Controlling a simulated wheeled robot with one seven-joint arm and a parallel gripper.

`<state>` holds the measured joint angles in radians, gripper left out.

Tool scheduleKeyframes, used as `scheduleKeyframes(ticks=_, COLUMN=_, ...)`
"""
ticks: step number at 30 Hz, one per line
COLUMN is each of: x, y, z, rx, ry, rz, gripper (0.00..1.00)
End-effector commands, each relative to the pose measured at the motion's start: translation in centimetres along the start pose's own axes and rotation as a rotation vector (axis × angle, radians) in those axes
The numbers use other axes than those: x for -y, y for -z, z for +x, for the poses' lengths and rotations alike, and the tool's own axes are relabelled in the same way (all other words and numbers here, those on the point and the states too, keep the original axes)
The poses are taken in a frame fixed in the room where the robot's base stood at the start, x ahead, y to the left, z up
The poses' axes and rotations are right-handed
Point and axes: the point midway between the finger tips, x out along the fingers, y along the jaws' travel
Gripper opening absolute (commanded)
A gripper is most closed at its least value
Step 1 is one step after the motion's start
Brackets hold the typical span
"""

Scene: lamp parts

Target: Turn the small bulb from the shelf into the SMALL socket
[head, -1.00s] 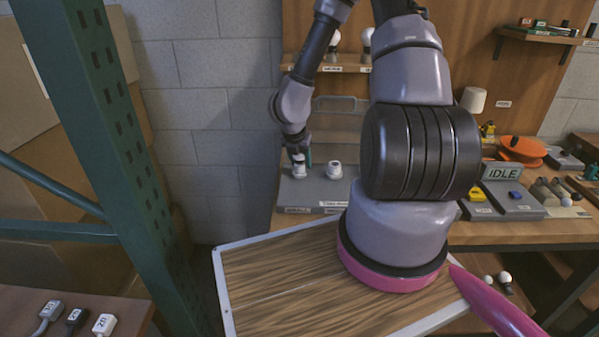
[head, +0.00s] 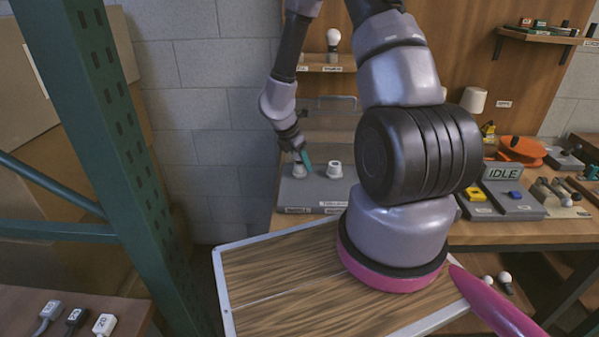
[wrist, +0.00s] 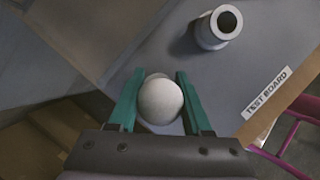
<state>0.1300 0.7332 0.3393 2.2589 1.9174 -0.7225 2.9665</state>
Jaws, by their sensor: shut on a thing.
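My gripper (wrist: 161,110) has its teal fingers on either side of a white round bulb (wrist: 160,101) and is shut on it. In the head view my gripper (head: 304,158) is tilted, right at the left socket (head: 299,171) of the grey test board (head: 318,190). The bulb covers most of what lies under it, so I cannot tell whether its base is in the socket. The right socket (head: 334,169) is empty and stands apart from my gripper; its open dark mouth also shows in the wrist view (wrist: 219,27).
A wooden shelf (head: 350,68) behind holds a white bulb (head: 333,40). A grey stand with an IDLE sign (head: 502,173) is on the bench to the right. A green post (head: 110,150) rises at the left. Loose bulbs (head: 505,278) lie low at the right.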

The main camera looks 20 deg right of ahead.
Motion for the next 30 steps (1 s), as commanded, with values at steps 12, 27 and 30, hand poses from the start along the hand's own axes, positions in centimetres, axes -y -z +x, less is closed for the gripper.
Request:
scheduleKeyframes(ticks=12, x=0.1, y=0.1, z=0.0, rx=-0.001, ry=0.043, rz=0.104, gripper=0.84)
scheduleKeyframes(ticks=27, x=-0.2, y=0.0, z=-4.6, rx=0.002, ry=0.037, rz=0.104, gripper=0.84)
scheduleKeyframes(ticks=30, x=-0.3, y=0.0, z=-6.6, rx=0.001, ry=0.037, rz=0.104, gripper=0.84)
